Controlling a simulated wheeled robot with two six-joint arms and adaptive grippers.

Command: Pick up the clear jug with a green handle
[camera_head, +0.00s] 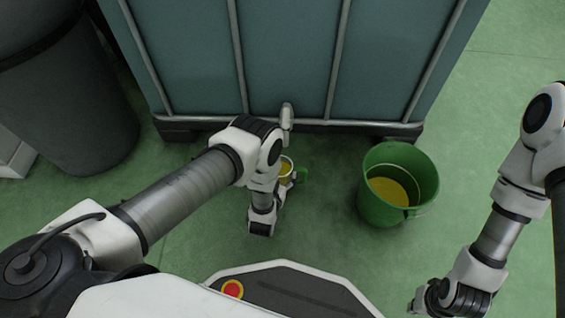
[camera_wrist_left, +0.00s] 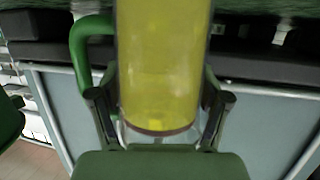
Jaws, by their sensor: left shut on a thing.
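The clear jug (camera_head: 287,166) holds yellow liquid and has a green handle (camera_head: 302,175). In the head view it is mostly hidden behind my left arm, in front of the large tank. In the left wrist view the jug (camera_wrist_left: 165,65) fills the middle, with its green handle (camera_wrist_left: 88,35) on the left. My left gripper (camera_wrist_left: 160,108) is shut on the jug, one finger on each side of its body. I cannot tell whether the jug touches the floor. My right gripper (camera_head: 424,300) is at the lower right, away from the jug; its fingers are not clear.
A large tank (camera_head: 290,55) in a metal cage stands at the back, with a tap (camera_head: 286,117) at its front. A green bucket (camera_head: 370,207) with yellow liquid stands right of the jug. A dark round bin (camera_head: 75,105) stands at left. Green floor between bucket and right arm is clear.

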